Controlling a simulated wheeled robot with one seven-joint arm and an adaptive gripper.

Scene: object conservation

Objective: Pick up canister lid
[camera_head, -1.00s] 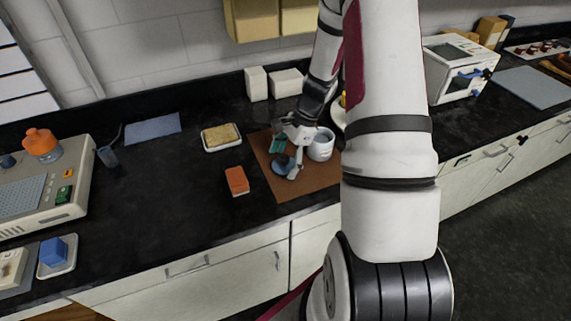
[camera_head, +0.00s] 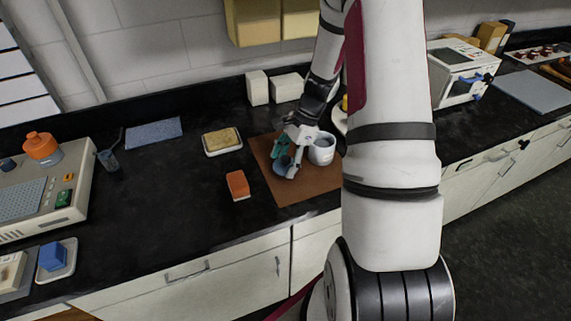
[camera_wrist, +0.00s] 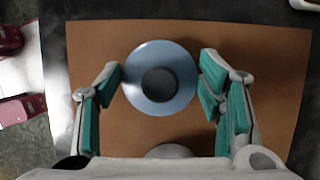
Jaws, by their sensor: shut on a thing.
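The canister lid is a round blue-grey disc (camera_wrist: 135,85) with a dark round knob in its middle. In the wrist view it is between the two teal-padded fingers of my gripper (camera_wrist: 160,80), which is shut on its rim. The lid also shows in the head view (camera_head: 282,166), partly hidden by my gripper (camera_head: 287,158). It is over the brown mat; I cannot tell whether it touches the mat. A pale blue-white canister (camera_head: 321,150) stands upright just to the right of my gripper.
The brown mat (camera_head: 308,187) lies on the black counter. An orange-brown block (camera_head: 238,185) and a dish with a yellow sponge (camera_head: 222,140) are to the left. White boxes (camera_head: 258,87) stand behind.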

